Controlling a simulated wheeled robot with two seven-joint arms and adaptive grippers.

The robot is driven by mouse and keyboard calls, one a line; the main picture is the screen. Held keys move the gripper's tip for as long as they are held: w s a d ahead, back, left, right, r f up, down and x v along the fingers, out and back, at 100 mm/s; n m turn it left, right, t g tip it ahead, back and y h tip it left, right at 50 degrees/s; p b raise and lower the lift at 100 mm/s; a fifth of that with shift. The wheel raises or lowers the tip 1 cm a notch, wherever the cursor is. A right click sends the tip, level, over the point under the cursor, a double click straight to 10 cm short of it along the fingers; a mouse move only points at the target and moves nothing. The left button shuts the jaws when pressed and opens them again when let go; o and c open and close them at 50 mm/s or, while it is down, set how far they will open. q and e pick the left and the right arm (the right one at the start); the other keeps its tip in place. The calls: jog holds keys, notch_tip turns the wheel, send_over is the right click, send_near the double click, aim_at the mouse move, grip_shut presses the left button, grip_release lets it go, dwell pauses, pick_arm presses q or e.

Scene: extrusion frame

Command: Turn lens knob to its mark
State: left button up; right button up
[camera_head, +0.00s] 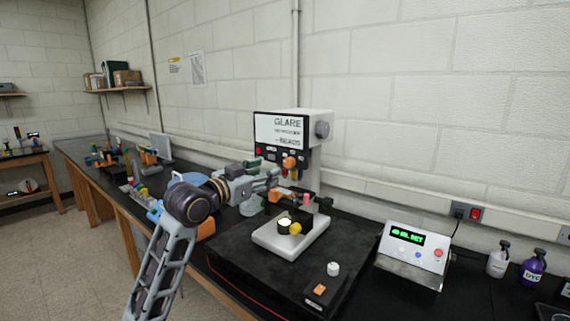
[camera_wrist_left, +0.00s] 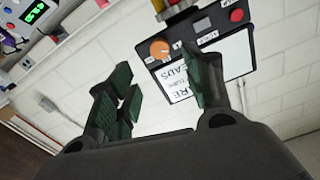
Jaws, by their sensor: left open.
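A white instrument head (camera_head: 322,126) with a printed glare notice on its black-framed front stands over the bench. An orange knob (camera_head: 289,162) sits low on its front panel, and a grey round knob (camera_head: 322,129) is on its right side. I cannot tell which is the lens knob, and no mark is readable. My left gripper (camera_head: 274,183) is open, just below and left of the orange knob. In the left wrist view the orange knob (camera_wrist_left: 160,49) appears beyond and between the spread dark green fingers (camera_wrist_left: 163,72), apart from them. My right gripper is not seen.
A white stage (camera_head: 265,238) with a lit disc and a yellow knob (camera_head: 296,229) stands below the gripper on a black platform (camera_head: 238,267). A control box (camera_head: 411,254) with a green display, a white bottle (camera_head: 497,259) and a purple bottle (camera_head: 531,268) stand right.

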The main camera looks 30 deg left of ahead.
aim_at(287, 163)
pick_arm(q)
jog(key=w, duration=0.2)
jog(key=w+p, duration=0.1)
jog(key=w, duration=0.5)
jog(key=shift+d+p, duration=0.3)
jog(key=shift+p, duration=0.1)
jog(key=shift+w+d, duration=0.1)
jog(key=shift+w, duration=0.95)
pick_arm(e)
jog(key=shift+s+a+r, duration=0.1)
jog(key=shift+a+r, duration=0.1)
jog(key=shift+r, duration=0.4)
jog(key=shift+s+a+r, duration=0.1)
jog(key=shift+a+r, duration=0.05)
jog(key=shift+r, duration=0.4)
pick_arm(q)
jog(key=c, duration=1)
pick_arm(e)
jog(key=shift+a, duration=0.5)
